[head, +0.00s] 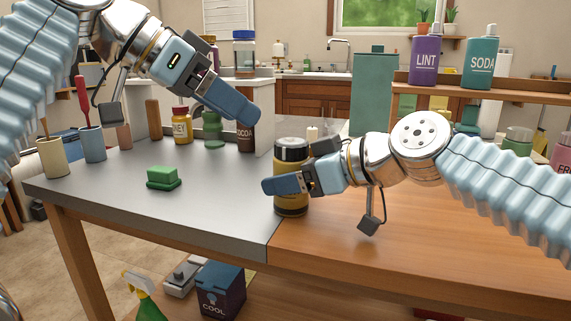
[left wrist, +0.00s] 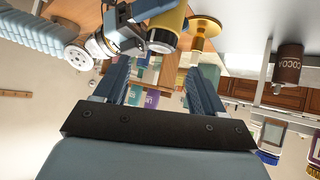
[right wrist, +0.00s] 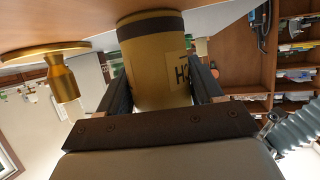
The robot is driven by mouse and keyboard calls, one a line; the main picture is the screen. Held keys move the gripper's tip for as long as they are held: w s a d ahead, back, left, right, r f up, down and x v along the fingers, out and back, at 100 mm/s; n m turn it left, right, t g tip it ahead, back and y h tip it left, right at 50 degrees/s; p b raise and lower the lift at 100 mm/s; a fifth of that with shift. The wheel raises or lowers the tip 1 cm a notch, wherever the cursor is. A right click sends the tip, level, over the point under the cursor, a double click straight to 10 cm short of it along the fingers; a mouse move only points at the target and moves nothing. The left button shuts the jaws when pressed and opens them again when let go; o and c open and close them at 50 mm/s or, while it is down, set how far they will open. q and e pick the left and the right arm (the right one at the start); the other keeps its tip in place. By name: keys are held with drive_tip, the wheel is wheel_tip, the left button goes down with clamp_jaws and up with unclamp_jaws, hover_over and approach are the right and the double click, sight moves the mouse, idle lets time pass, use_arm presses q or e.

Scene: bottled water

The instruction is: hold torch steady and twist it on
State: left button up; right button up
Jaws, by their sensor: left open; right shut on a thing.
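I see nothing plainly marked as a torch; the thing held is an upright gold cylinder (head: 291,201) with a black top, at the seam between the grey and wooden tabletop. My right gripper (head: 281,172) is shut on it from the right. In the right wrist view the cylinder (right wrist: 155,75) sits between the fingers, showing a dark band and a partly hidden label starting "HO". My left gripper (head: 238,108) is open and empty, above and left of the cylinder. In the left wrist view the cylinder (left wrist: 167,27) is beyond the fingers, at upper centre. I cannot tell whether its base touches the table.
A green block (head: 164,179) lies on the grey tabletop (head: 110,190). A yellow jar (head: 182,126), a green object (head: 213,130) and a brown cocoa tin (head: 246,137) stand behind. Cups (head: 93,144) stand at left. A brass flanged object (right wrist: 62,77) is beside the cylinder. Front grey tabletop is clear.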

use_arm(q)
drive_tip(key=shift+o, duration=0.6)
drive_tip(key=f+n, duration=0.1)
drive_tip(key=n, duration=0.1)
drive_tip(key=f+n+g+h, duration=0.1)
drive_tip(key=n, duration=0.2)
drive_tip(key=f+n+g, duration=0.1)
drive_tip(key=n, duration=0.1)
drive_tip(key=shift+w+a+f+n+h, duration=0.15)
drive_tip(key=shift+w+n+h, duration=0.15)
drive_tip(key=n+g+h, duration=0.1)
drive_tip(key=n+h, duration=0.6)
drive_tip(key=n, duration=1.6)
approach(276, 141)
drive_tip(key=d, duration=0.6)
drive_tip(key=w+d, duration=0.1)
drive_tip(key=d, duration=0.3)
drive_tip(key=shift+f, duration=0.25)
